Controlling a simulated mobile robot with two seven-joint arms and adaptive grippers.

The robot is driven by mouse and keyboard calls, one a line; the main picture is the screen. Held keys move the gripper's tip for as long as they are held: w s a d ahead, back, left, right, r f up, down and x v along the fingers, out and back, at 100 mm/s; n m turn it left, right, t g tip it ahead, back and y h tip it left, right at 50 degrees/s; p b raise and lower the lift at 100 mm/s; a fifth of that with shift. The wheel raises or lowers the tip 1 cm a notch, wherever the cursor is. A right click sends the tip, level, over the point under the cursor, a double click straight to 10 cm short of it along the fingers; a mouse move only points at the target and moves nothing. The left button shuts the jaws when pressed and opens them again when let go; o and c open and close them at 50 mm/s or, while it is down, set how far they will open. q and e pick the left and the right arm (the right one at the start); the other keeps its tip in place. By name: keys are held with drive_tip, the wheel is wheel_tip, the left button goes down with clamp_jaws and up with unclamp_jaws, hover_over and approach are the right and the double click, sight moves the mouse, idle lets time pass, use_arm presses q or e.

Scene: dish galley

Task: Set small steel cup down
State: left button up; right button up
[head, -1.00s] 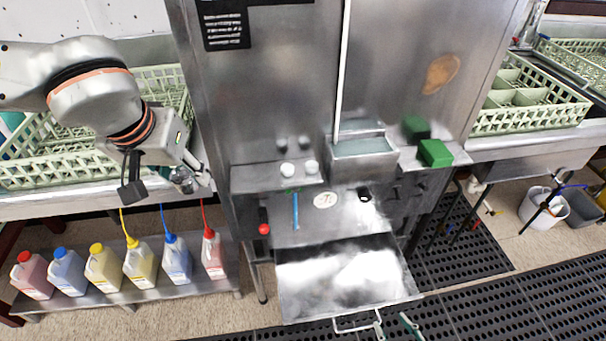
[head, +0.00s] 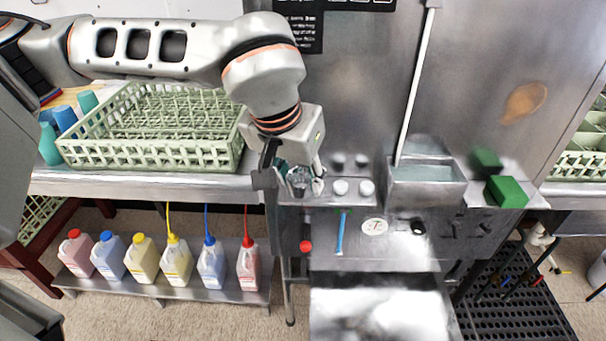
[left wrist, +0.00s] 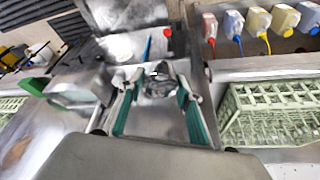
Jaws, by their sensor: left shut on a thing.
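The small steel cup (head: 298,179) is shiny and grey. My left gripper (head: 300,184) is shut on it, over the left end of a narrow steel shelf (head: 325,195) on the front of the tall machine. In the left wrist view, the cup (left wrist: 158,82) sits between the fingertips of my left gripper (left wrist: 157,88), with teal pads along the fingers. The fingers partly hide the cup, and I cannot tell whether its base touches the shelf. My right gripper is not in view.
A steel box (head: 428,188) and a green block (head: 506,192) stand further right. A green rack (head: 150,130) fills the counter on the left. Several coloured jugs (head: 178,262) stand on the low shelf.

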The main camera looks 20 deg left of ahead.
sight(302, 176)
use_arm(q)
drive_tip(key=w, duration=0.2)
drive_tip(key=w+a+f, duration=0.1)
drive_tip(key=w, duration=0.2)
drive_tip(key=w+a+f, duration=0.1)
drive_tip(key=w, duration=0.2)
drive_tip(key=shift+a+f, duration=0.15)
wheel_tip(302, 176, down, 4)
drive_tip(key=shift+f, duration=0.15)
drive_tip(key=shift+w+f, duration=0.2)
drive_tip(key=shift+w, duration=0.05)
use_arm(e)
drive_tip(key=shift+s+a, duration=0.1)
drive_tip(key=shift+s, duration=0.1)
use_arm(q)
drive_tip(key=shift+f, duration=0.2)
drive_tip(key=o, duration=1)
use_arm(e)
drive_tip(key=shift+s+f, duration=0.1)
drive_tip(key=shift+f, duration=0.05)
